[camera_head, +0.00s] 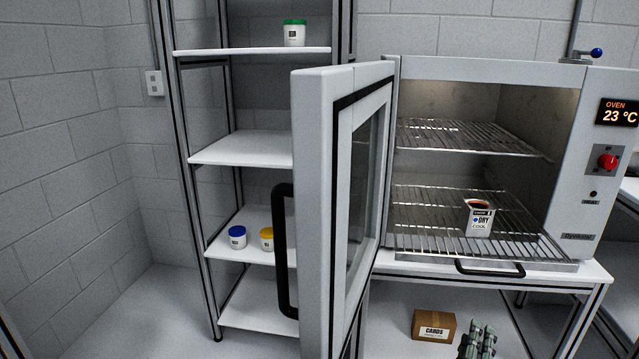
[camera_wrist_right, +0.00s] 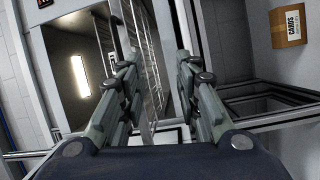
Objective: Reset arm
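My right gripper (camera_head: 478,341) shows at the bottom edge of the head view, below the oven bench and right of the cardboard box. In the right wrist view its two fingers (camera_wrist_right: 158,85) stand apart with nothing between them. The oven (camera_head: 490,68) has its door (camera_head: 312,200) swung open toward me, with a black handle (camera_head: 284,250). A cup marked DRY (camera_head: 479,217) stands on the lower wire rack (camera_head: 430,215) inside the oven. My left gripper is in neither view.
A shelf unit (camera_head: 245,147) at the left holds a green-lidded jar (camera_head: 294,33), a blue-lidded jar (camera_head: 237,237) and a yellow-lidded jar (camera_head: 267,239). The open door stands in front of part of the shelves.

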